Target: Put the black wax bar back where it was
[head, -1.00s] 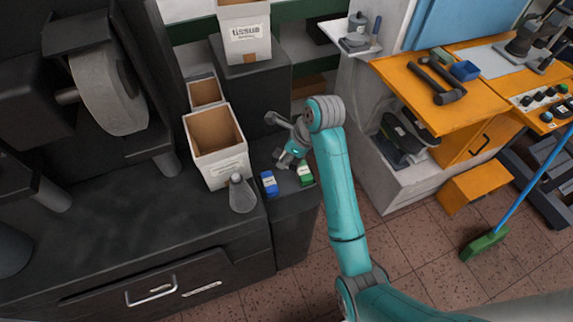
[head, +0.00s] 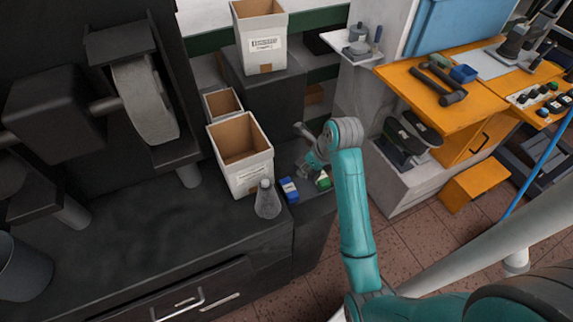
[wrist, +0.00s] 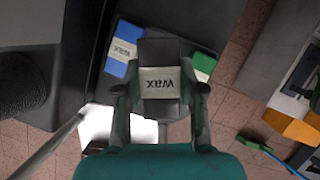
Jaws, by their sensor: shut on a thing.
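The black wax bar (wrist: 160,85), with a white "WAX" label, is between the two fingers of my gripper (wrist: 159,98) in the wrist view. My gripper is shut on it. In the head view my gripper (head: 309,167) is over the dark counter end, just behind a blue wax bar (head: 289,190) and a green wax bar (head: 323,181). In the wrist view the blue bar (wrist: 122,48) is left of the black one and the green bar (wrist: 203,65) is right. I cannot tell whether the black bar touches the counter. It is not clearly visible in the head view.
A clear flask (head: 267,199) and an open white box (head: 241,155) stand left of the bars on the dark counter (head: 130,230). Another box (head: 260,38) stands on a dark block behind. An orange workbench (head: 410,85) with tools is at right, across a floor gap.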

